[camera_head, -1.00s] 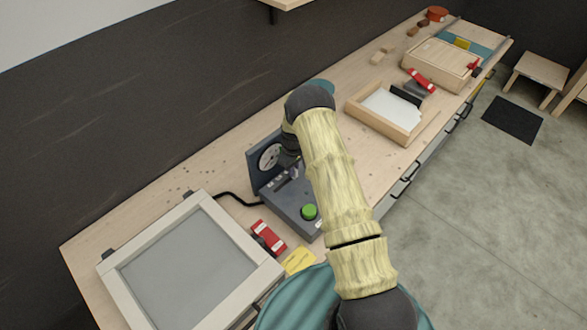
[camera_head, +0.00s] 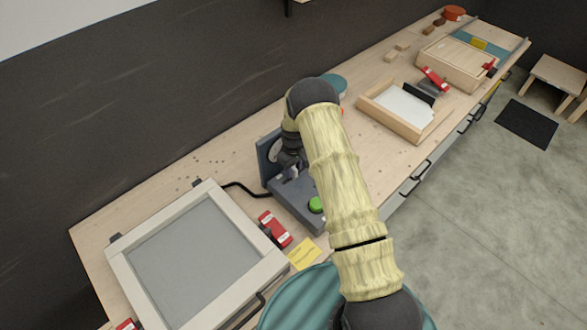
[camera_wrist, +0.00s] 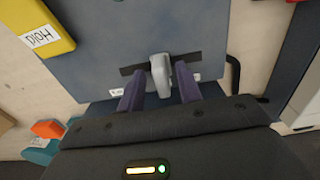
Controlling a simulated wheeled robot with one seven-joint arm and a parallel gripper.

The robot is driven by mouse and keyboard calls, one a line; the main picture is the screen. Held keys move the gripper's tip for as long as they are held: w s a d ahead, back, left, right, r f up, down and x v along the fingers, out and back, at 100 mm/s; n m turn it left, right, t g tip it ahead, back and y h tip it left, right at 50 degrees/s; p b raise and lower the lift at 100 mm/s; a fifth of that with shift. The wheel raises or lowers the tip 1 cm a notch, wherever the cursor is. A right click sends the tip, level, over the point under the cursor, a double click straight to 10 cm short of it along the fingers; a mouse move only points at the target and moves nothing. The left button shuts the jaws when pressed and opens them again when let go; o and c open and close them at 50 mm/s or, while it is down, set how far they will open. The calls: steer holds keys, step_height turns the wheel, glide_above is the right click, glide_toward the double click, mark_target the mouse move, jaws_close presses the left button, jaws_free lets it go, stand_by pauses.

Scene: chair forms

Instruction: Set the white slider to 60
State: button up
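The white slider (camera_wrist: 160,75) is a pale grey-white knob in a dark slot across the blue-grey panel of the control box (camera_wrist: 110,40). In the wrist view my gripper (camera_wrist: 159,90) is open, with one dark purple finger on each side of the knob. A gap shows on both sides. Small white labels lie near the slot ends, too small to read. In the head view the control box (camera_head: 313,220) stands on the bench with a green button (camera_head: 316,204). My gripper (camera_head: 292,168) is low over it, hiding the slider and part of the upright dial (camera_head: 271,150).
A framed grey screen panel (camera_head: 195,260) lies at left. A red clamp (camera_head: 275,229) and a yellow note (camera_head: 305,254) are beside the box. A wooden tray (camera_head: 390,123) stands farther along the bench.

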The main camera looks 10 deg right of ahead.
steer(key=shift+d, duration=0.15)
steer(key=shift+r, duration=0.15)
steer(key=shift+r, duration=0.2)
step_height(320, 180, up, 17)
steer(key=b, duration=0.5)
steer(key=shift+b, duration=0.4)
steer(key=shift+f, duration=0.15)
